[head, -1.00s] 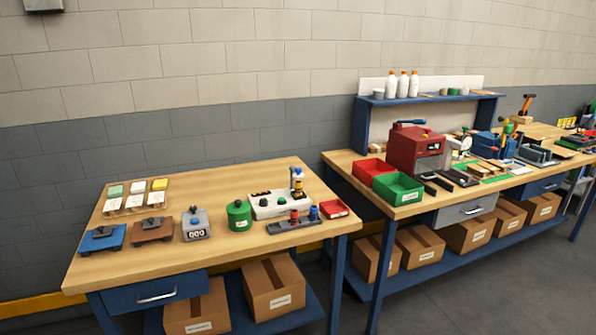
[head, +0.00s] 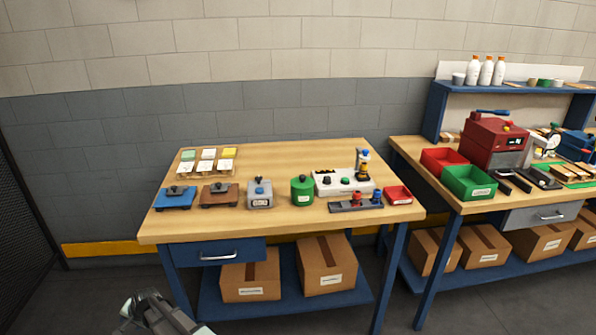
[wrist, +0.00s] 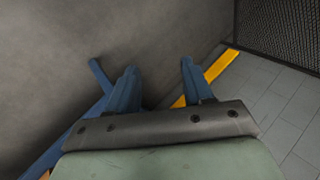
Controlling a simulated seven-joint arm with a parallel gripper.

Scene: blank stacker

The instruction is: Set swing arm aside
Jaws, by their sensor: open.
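I cannot tell for sure which part is the swing arm. A dark upright post with a yellow band and a blue top (head: 363,164) stands at the right end of a white station (head: 330,187) on the near workbench (head: 240,227); it is too small to make out in detail. My gripper (wrist: 158,74) shows in the wrist view with its two blue fingers apart and nothing between them. It is away from the bench items. In the head view, part of my arm shows at the bottom left, in front of the bench.
A blue unit (head: 175,201), a brown unit (head: 219,198), a grey counter box (head: 260,197) and a green canister (head: 302,193) line the bench front. A dark rack (head: 345,206) and red tray (head: 398,195) are at right. A mesh fence (head: 22,230) stands at left.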

